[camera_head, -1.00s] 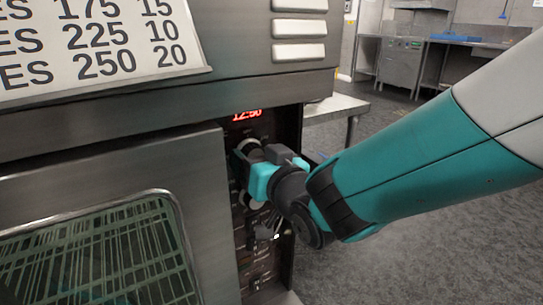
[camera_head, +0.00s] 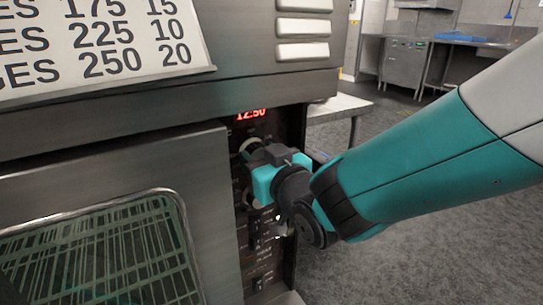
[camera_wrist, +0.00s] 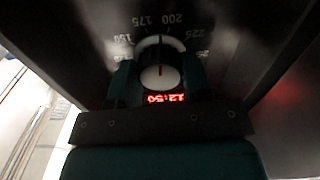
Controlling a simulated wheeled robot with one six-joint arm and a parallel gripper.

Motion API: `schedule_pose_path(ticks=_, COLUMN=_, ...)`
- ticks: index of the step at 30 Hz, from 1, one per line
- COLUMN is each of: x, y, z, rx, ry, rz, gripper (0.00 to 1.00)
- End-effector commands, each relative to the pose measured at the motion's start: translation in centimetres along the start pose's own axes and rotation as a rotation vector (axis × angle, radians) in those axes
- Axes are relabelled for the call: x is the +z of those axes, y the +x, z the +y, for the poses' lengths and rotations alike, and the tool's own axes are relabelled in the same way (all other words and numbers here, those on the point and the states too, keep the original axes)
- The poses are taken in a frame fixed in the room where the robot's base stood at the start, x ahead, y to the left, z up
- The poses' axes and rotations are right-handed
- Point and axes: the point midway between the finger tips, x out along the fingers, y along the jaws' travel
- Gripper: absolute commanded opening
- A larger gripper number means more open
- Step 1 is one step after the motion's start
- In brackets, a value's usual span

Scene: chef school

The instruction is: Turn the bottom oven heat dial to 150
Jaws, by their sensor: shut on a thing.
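The heat dial (camera_wrist: 160,75) is a round white knob with a dark grip and a red mark. Printed numbers from 150 to 225 curve around it, and the dark grip stands between 175 and 200. My gripper (camera_wrist: 160,82) is shut on the dial, with one finger on each side. In the head view my gripper (camera_head: 268,162) reaches the upper knob (camera_head: 249,147) on the oven's control panel, just below the red display (camera_head: 251,115). The fingers and wrist partly hide this knob and the panel below it.
The oven door (camera_head: 110,165) with its glass window is left of the panel. A printed chart (camera_head: 95,45) hangs above. Lower switches (camera_head: 260,250) sit beneath my gripper. A metal table (camera_head: 340,105) stands behind the oven at right; grey floor (camera_head: 440,250) is open there.

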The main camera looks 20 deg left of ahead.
Motion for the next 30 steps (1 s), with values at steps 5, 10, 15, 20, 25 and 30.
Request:
schedule_pose_path(ticks=5, x=0.01, y=-0.01, z=0.02, rx=0.000, ry=-0.162, rz=-0.001, gripper=0.21)
schedule_pose_path(ticks=10, x=0.00, y=-0.01, z=0.03, rx=0.000, ry=-0.324, rz=-0.002, gripper=0.21)
schedule_pose_path(ticks=15, x=-0.02, y=-0.01, z=0.04, rx=-0.001, ry=-0.485, rz=-0.002, gripper=0.21)
schedule_pose_path(ticks=20, x=-0.06, y=-0.01, z=0.05, rx=0.000, ry=-0.632, rz=-0.002, gripper=0.21)
schedule_pose_path(ticks=25, x=-0.09, y=-0.01, z=0.06, rx=0.000, ry=-0.769, rz=-0.001, gripper=0.21)
schedule_pose_path(ticks=30, x=-0.07, y=-0.01, z=0.07, rx=0.000, ry=-0.876, rz=-0.002, gripper=0.21)
